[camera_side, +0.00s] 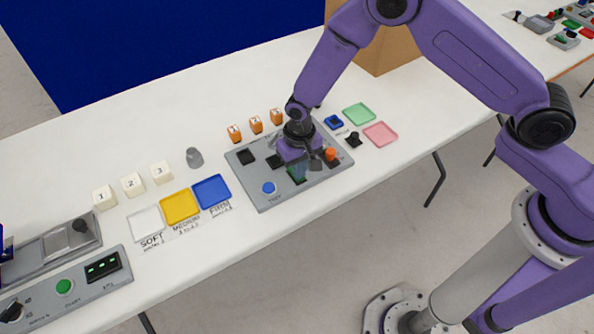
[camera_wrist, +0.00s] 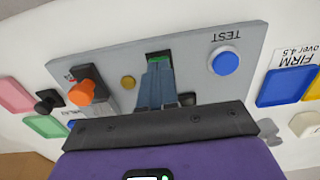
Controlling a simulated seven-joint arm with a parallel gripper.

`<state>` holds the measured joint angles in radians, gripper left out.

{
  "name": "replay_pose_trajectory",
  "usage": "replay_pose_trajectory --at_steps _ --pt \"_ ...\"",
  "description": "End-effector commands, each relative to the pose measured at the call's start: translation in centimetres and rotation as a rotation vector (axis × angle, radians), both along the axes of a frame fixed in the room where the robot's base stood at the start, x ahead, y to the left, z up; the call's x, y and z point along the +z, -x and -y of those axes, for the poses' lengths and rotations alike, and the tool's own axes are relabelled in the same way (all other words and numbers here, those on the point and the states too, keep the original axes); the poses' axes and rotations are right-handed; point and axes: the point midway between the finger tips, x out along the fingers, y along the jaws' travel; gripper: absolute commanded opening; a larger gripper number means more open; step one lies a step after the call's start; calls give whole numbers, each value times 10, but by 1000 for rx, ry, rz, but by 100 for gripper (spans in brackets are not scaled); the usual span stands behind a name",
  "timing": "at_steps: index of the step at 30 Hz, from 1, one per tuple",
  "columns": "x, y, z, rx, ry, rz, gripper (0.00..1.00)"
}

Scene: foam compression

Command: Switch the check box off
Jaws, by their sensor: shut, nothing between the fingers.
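The check box (camera_side: 262,197) is a grey panel on the white table in the middle of the side view; its face also fills the middle of the wrist view (camera_wrist: 120,58). It carries a blue button marked TEST (camera_side: 269,187), seen too in the wrist view (camera_wrist: 225,62). An orange-topped knob on a dark base (camera_side: 330,154) is at its right end, and at left in the wrist view (camera_wrist: 87,90). A small dark green window (camera_wrist: 159,57) lies between them. My gripper (camera_wrist: 157,82) is shut and empty, over the panel near the window; contact cannot be told.
Yellow (camera_side: 179,207) and blue (camera_side: 211,191) trays, white numbered blocks (camera_side: 133,184) and a grey lump (camera_side: 194,158) lie left. Orange blocks (camera_side: 255,125) stand behind the panel. Green (camera_side: 359,113) and pink (camera_side: 381,134) trays and a black knob (camera_side: 353,139) are right.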

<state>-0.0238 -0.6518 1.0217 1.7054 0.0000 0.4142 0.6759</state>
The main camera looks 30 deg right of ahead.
Motion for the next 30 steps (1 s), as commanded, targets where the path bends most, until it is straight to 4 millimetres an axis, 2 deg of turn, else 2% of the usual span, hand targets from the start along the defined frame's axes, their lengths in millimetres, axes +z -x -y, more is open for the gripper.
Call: replay_pose_trajectory --at_steps 30 --pt "67 0 0 0 0 1 0"
